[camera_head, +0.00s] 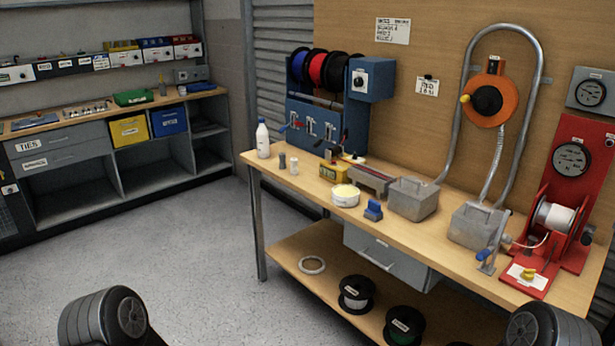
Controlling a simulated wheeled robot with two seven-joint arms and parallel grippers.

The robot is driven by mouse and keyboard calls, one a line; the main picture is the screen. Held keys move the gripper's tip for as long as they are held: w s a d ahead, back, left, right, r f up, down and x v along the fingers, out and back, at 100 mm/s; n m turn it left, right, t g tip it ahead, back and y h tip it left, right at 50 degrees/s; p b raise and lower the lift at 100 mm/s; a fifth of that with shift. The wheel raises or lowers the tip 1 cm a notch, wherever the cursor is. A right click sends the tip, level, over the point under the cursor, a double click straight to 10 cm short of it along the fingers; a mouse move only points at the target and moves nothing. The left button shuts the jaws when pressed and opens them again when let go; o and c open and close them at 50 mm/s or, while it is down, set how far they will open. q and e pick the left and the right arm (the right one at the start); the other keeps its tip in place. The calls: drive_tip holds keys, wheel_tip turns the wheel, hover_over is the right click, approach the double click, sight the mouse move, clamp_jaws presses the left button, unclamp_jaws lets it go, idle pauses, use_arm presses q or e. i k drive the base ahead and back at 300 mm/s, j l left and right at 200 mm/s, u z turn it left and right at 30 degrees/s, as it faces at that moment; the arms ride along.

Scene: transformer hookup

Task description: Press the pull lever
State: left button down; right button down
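No label marks a pull lever, so I cannot tell which handle it is. A small blue-handled lever (483,254) stands on a metal bracket at the right front of the workbench, beside the red reel stand (570,215). Small red and blue handles (284,128) also show on the blue wire rack (330,122) at the bench's left end. Dark rounded parts of my arms show at the bottom left and bottom right corners, well apart from the bench top items. Neither gripper's fingers are in view.
The wooden workbench (327,205) carries a white bottle (263,138), a white tub (346,195) and two grey metal boxes (413,198). Wire spools (356,293) lie on its lower shelf. A storage counter (60,126) stands at the left. The grey floor (190,245) between is clear.

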sight(587, 233)
drive_tip(key=i+z, duration=0.4)
drive_tip(key=i+j+z, duration=0.15)
drive_tip(key=i+z, duration=0.25)
drive_tip(key=i, duration=0.1)
